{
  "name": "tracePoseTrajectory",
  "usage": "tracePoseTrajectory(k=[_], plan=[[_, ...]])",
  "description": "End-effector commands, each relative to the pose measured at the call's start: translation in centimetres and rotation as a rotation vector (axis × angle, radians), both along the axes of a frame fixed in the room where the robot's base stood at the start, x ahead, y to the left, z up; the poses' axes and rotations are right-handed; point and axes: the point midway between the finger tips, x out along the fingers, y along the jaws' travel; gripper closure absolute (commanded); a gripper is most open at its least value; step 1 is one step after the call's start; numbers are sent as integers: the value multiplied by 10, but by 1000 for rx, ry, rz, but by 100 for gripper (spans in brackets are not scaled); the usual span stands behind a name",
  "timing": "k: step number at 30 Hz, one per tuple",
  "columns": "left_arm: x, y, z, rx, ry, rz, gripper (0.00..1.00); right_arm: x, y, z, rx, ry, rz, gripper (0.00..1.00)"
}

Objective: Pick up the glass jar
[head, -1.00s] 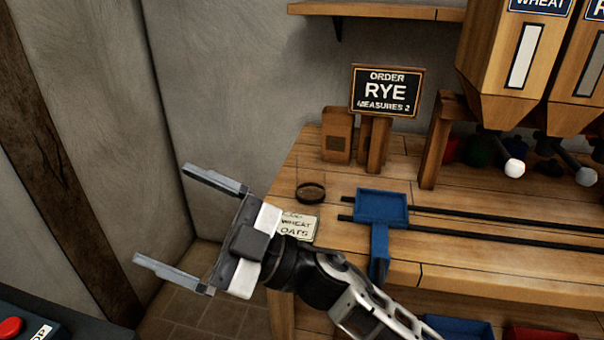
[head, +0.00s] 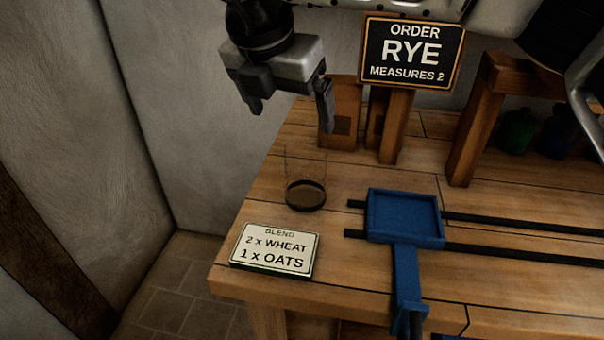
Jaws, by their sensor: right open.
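The glass jar (head: 305,192) stands upright on the wooden bench near its left end. It is clear, with a dark band at its base, and its upper walls are faint. My right gripper (head: 290,112) hangs above the jar and a little to its left in the picture, fingers pointing down. It is open and empty, and apart from the jar. My left gripper does not show.
A blend card (head: 274,250) lies in front of the jar. A blue tray (head: 404,216) sits on dark rails to the right. Behind are a wooden box (head: 340,110) and the order sign (head: 412,52). Bare bench (head: 355,285) shows in front.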

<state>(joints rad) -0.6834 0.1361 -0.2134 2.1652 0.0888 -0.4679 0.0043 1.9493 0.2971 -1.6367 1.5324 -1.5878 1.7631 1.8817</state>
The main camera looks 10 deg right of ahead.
Motion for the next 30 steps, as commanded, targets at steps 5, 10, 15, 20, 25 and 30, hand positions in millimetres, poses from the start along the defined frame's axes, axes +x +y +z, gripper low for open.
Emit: tracePoseTrajectory(k=[5,10,15,20,25,30], plan=[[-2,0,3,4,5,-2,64,9,-9,-29,-2,5,-4,5],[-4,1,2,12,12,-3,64,20,-17,-63,0,5,-1,5],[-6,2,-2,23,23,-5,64,28,-23,-87,2,4,1,5],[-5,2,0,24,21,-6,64,31,-25,-96,1,1,2,5],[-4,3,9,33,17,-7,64,39,-31,-114,0,5,1,5],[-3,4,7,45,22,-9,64,47,-36,-136,1,4,1,5]])
